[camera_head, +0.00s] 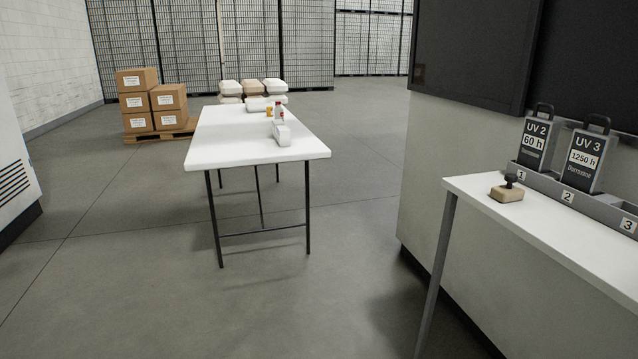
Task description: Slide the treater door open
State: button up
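No treater door can be made out for certain. A large machine with a pale lower body (428,165) stands at the right. A dark panel (470,50) covers its upper part, with a vertical edge and a second dark panel (590,70) beside it. I cannot tell whether either panel is the treater door, and no handle shows clearly. A white cabinet with vent slots (14,180) is cut off at the left edge. My gripper is not in view.
A white shelf (560,235) at right holds a stamp (507,192) and a rack with UV 2 (535,143) and UV 3 (585,160) cassettes. A white table (235,150) stands mid-floor. Boxes (135,102) sit on a pallet behind. The foreground floor (200,310) is clear.

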aim_at(477, 53)
jog(key=i+j+z, duration=0.15)
jog(key=i, duration=0.55)
jog(key=i+j+z, duration=0.15)
jog(key=i, duration=0.55)
jog(key=i+j+z, duration=0.1)
jog(key=i+z, duration=0.15)
jog(key=z, duration=0.15)
jog(key=i+j+z, duration=0.15)
jog(key=z, duration=0.2)
jog(key=i+j+z, duration=0.4)
jog(key=k+l, duration=0.05)
jog(key=l, duration=0.05)
